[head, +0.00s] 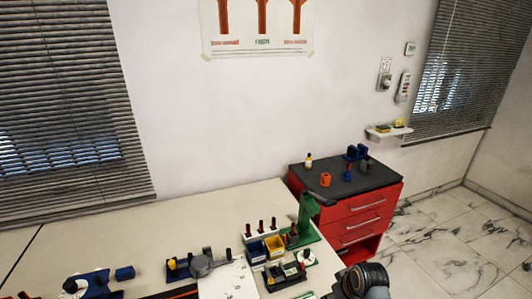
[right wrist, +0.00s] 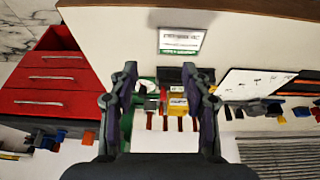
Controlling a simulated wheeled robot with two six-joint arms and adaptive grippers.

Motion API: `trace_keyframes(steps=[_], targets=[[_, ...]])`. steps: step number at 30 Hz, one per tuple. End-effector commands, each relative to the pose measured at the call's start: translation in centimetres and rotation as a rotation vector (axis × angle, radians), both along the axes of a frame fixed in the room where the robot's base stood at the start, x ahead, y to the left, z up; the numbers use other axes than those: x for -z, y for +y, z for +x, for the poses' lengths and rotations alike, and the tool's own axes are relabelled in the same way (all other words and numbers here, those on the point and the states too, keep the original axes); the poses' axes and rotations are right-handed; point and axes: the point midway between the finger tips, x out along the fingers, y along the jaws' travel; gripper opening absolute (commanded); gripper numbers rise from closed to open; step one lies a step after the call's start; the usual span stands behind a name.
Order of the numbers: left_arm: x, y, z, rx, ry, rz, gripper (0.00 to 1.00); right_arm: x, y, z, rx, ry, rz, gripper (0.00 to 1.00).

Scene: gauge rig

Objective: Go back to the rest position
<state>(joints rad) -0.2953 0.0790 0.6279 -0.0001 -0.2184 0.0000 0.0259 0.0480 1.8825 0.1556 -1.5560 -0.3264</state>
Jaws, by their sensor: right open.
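My right gripper (right wrist: 159,75) shows in the right wrist view with its two dark fingers spread apart. No object is held between them. Beyond the gap lie the bench fixtures, including a yellow bin (right wrist: 178,104) and a green part. In the head view a dark ribbed part of my right arm shows at the bottom edge, right of the bench fixtures; its fingertips cannot be made out there. My left gripper is not in view.
The pale bench (head: 120,235) holds a green stand (head: 307,210), a blue bin (head: 255,251), a yellow bin (head: 274,246) and a white sheet (head: 228,281). A red drawer cabinet (head: 345,217) stands behind right. The bench's back left is mostly clear.

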Motion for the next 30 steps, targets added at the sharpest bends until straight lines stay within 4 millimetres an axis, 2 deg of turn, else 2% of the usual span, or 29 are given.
trace_keyframes(steps=[5, 11, 16, 24, 25, 30], targets=[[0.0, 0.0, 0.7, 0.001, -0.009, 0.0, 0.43, 0.5, -1.1, -4.0, 0.064, 0.014, -0.025, 0.48], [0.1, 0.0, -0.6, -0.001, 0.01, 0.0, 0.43, 0.3, -2.1, -8.8, 0.143, 0.026, -0.05, 0.48], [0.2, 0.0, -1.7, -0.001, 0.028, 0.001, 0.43, -0.5, -2.9, -12.7, 0.204, 0.031, -0.07, 0.48], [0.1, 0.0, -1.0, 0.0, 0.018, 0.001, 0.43, -2.6, -3.6, -18.1, 0.29, 0.033, -0.093, 0.48], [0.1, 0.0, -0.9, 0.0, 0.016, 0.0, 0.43, -2.4, -3.7, -18.3, 0.296, 0.035, -0.094, 0.48], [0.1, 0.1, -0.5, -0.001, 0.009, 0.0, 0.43, 2.3, -4.1, -17.1, 0.3, 0.054, -0.095, 0.48]])
